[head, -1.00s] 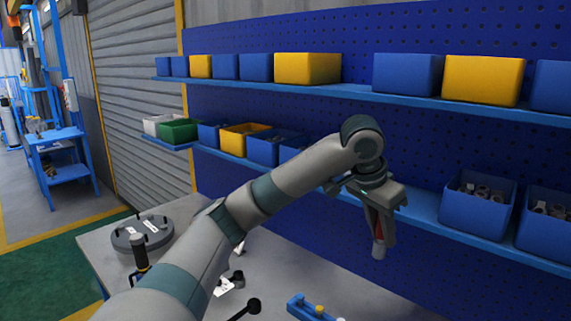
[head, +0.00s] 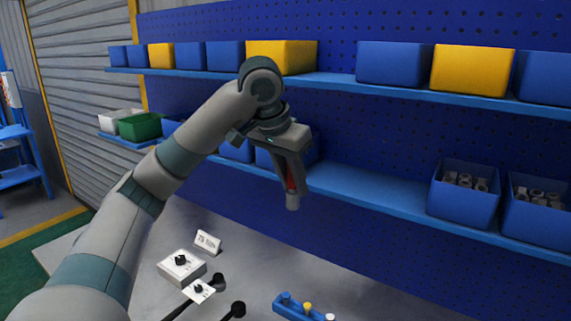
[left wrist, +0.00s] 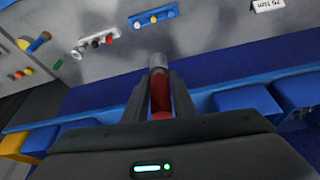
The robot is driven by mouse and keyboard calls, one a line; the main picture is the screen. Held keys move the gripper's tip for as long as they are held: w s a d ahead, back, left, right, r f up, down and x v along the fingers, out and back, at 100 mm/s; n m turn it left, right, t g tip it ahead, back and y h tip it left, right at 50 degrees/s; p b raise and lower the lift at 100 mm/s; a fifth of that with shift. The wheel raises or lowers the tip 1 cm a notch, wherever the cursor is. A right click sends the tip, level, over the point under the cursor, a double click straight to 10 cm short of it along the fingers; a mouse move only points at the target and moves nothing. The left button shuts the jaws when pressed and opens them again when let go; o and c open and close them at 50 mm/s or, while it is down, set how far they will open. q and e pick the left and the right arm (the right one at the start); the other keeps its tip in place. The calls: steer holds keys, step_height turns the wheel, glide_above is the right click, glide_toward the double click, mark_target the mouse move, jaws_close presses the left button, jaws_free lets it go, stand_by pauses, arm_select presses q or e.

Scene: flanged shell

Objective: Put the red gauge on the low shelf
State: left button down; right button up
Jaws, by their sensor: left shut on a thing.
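My left gripper (head: 291,190) is shut on the red gauge (head: 291,178), a slim red piece with a grey tip pointing down. The gauge hangs roughly upright in front of the low shelf (head: 365,190), with its tip a little lower in the picture than the shelf's front edge. In the left wrist view the red gauge (left wrist: 160,92) sits between the fingers (left wrist: 161,85), its grey tip past them. The fingers hide part of it. I see no contact with the shelf. My right gripper is out of view.
Blue bins of fittings (head: 464,193) stand on the low shelf at right; a bare stretch lies left of them. More bins stand behind my arm. The upper shelf (head: 345,82) carries blue and yellow boxes. The bench below holds a blue pegged holder (head: 300,308) and a knobbed block (head: 182,265).

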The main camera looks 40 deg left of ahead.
arm_select(q)
steer(key=shift+w, duration=0.3)
steer(key=w+d+p, duration=0.1)
steer(key=w+p, duration=0.5)
steer(key=w, duration=0.8)
steer(key=shift+w+r+p, duration=0.15)
steer(key=shift+w+p, duration=0.3)
steer(key=shift+p, duration=0.2)
steer(key=w+p, duration=0.2)
steer(key=shift+w+d+f, duration=0.15)
steer(key=shift+w+f, duration=0.15)
steer(key=shift+f+p, duration=0.3)
steer(key=shift+f, duration=0.35)
